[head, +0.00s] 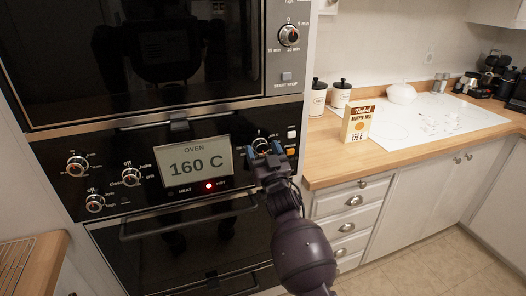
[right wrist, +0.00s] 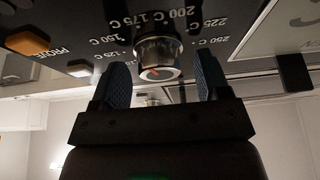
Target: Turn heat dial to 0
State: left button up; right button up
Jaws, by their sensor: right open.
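The heat dial (right wrist: 159,54) is a silver knob with a red mark on its face. In the right wrist view, temperature marks from about 125 C to 250 C surround it. In the head view the dial (head: 260,144) is partly hidden behind my right gripper (head: 265,152). The gripper is open, and its two blue-padded fingers (right wrist: 160,82) stand on either side of the dial's near end. I cannot tell whether they touch it. The oven display (head: 195,162) reads 160 C, and a red light (head: 208,185) glows below it. My left gripper is not in view.
Several other knobs sit left of the display, one being the lower-left knob (head: 95,203). Small buttons (head: 291,141) lie right of the heat dial. The oven door handle (head: 185,217) runs below. A wooden counter (head: 325,165) with a muffin mix box (head: 357,124) stands at right.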

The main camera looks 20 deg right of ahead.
jog(key=c, duration=0.9)
jog(key=shift+o, duration=0.2)
jog(key=shift+n, duration=0.3)
